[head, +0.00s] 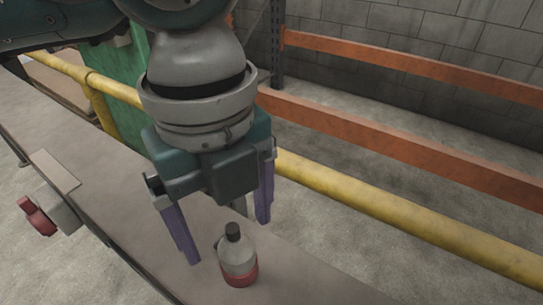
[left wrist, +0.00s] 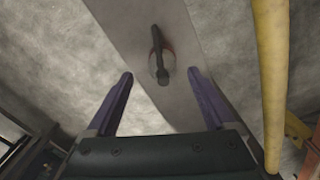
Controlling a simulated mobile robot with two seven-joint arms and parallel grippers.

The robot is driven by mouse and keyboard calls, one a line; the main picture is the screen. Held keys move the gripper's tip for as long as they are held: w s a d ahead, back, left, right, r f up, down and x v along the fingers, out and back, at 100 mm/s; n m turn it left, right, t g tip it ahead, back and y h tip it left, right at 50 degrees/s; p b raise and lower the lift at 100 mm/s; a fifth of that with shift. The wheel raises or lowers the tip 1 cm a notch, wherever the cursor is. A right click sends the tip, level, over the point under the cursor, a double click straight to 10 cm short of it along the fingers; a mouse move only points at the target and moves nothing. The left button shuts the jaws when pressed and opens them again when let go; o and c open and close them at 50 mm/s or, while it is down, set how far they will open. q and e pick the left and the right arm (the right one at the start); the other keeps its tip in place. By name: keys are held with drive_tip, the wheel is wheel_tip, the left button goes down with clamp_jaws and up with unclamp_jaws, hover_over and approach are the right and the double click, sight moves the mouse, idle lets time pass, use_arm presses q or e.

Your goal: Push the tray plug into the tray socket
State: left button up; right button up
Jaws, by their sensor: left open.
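A grey, bottle-shaped piece with a dark top and a red base, which looks like the tray plug (head: 239,262), stands upright on a long flat grey tray (head: 325,291). In the left wrist view the plug (left wrist: 159,56) shows from above, its dark top pointing toward the camera. A grey box with a red round fitting, likely the tray socket (head: 40,217), sits at the tray's left edge. My left gripper (head: 228,242) is open, its purple fingers pointing down on either side of the plug's upper part, holding nothing. The wrist view shows a gap at both fingers (left wrist: 160,73). My right gripper is out of view.
A yellow rail (head: 400,226) runs along the tray's far side. Orange beams (head: 400,145) and a block wall stand behind it. A green panel (head: 112,85) is behind my arm. The tray's surface around the plug looks clear.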

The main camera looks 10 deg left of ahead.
sight(236, 248)
use_arm(q)
drive_tip(key=shift+f, duration=0.1)
wheel_tip(236, 248, down, 5)
drive_tip(key=shift+w+d+f+b, duration=0.1)
drive_tip(key=shift+d+b, duration=0.05)
drive_tip(key=shift+b, duration=0.5)
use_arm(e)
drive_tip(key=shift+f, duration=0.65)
use_arm(q)
drive_tip(key=c, duration=1.3)
drive_tip(key=shift+c, duration=0.2)
wheel_tip(236, 248, up, 20)
drive_tip(key=p, duration=0.4)
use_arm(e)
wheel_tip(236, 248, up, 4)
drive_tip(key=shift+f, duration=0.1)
